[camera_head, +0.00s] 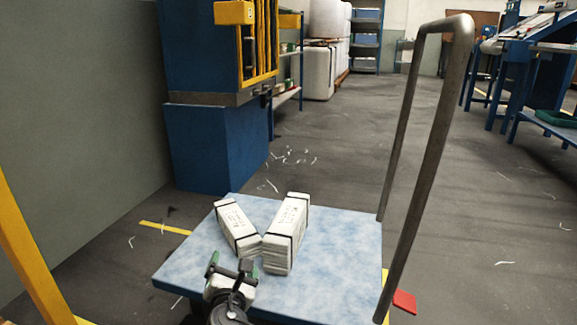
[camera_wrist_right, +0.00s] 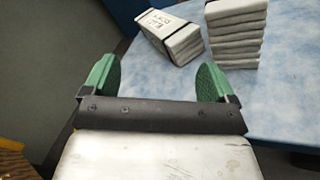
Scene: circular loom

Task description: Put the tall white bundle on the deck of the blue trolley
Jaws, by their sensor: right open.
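The blue trolley's deck (camera_head: 335,250) is a mottled light-blue plate in the lower middle of the head view; it also shows in the wrist view (camera_wrist_right: 290,100). Two white strapped bundles are on it. The taller, layered bundle (camera_head: 287,232) is on the right, and shows at the top of the wrist view (camera_wrist_right: 236,35) with its top cut off. The other bundle (camera_head: 238,227) is left of it, labelled face up, and also shows in the wrist view (camera_wrist_right: 172,36). My right gripper (camera_head: 232,266) is open and empty at the deck's near side, apart from both bundles. My left gripper is out of view.
The trolley's grey hoop handle (camera_head: 437,135) rises at the deck's right edge. A blue machine base (camera_head: 215,145) stands behind the deck at left. The deck's right part is bare. A red piece (camera_head: 404,301) is beside the trolley at lower right.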

